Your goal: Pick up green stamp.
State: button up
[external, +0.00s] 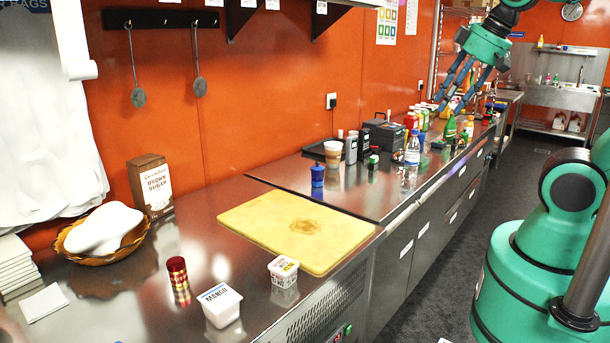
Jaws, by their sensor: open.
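A small green and black object (374,158), which looks like the green stamp, stands on the steel counter (345,200) near the middle of the view. It is small, so its details are unclear. My gripper (449,100) is at the upper right, pointing down with its fingers spread open. In the picture it is above and to the right of the green object, over the far end of the counter with its bottles. It appears empty and apart from the green object.
A blue object (318,174), a paper cup (333,153), grey containers (351,150) and a water bottle (412,148) stand around the green object. Several bottles crowd the far counter. A yellow cutting board (260,215) and white tubs (221,307) are nearer.

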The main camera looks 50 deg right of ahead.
jog(key=w+d+f+n+g+h, duration=0.3)
jog(key=w+d+f+n+h, duration=0.15)
jog(key=w+d, duration=0.7)
jog(key=w+d+f+n+g+h, duration=0.3)
jog(key=w+d+f, duration=0.4)
jog(key=w, duration=0.7)
jog(key=n+t+h, duration=0.1)
jog(key=n+h, duration=0.5)
jog(key=n, duration=0.5)
send_near(370, 160)
jog(key=shift+b+v, duration=0.3)
jog(key=shift+v, duration=0.85)
jog(key=shift+s+d+r+y, duration=0.1)
jog(key=shift+s+r+y, duration=0.05)
jog(key=shift+r+y, duration=0.1)
jog(key=shift+b+x, duration=0.5)
jog(key=shift+x, duration=3.8)
jog(key=shift+d, duration=0.1)
jog(key=shift+b+x, duration=0.55)
jog(key=shift+x, duration=1.95)
